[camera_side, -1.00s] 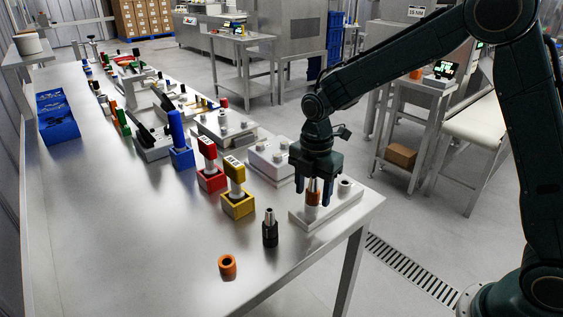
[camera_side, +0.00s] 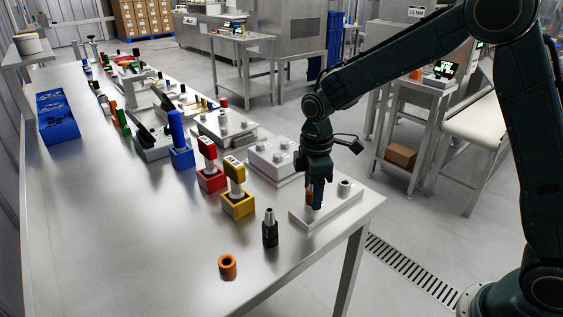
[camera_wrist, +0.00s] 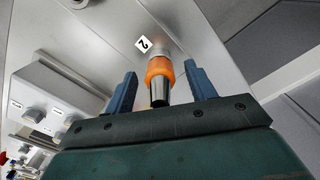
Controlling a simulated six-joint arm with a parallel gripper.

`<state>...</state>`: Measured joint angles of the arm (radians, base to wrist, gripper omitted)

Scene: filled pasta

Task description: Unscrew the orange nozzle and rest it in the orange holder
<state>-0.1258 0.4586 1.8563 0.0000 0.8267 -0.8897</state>
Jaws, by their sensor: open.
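The orange nozzle (camera_wrist: 158,70) has an orange collar and a dark tip that points toward the wrist camera. It stands on a pale fitting of the white plate (camera_side: 345,207). My gripper (camera_wrist: 160,78) is open, with one blue finger on each side of the nozzle and a gap showing on both sides. In the side view my gripper (camera_side: 314,194) points straight down and hides most of the nozzle (camera_side: 309,198). The orange holder (camera_side: 227,266), a short hollow ring, stands empty on the table near its front.
A black nozzle with a metal tip (camera_side: 270,230) stands between the holder and the plate. Yellow (camera_side: 238,207), red (camera_side: 211,180) and blue (camera_side: 182,157) blocks bearing upright pieces stand behind it.

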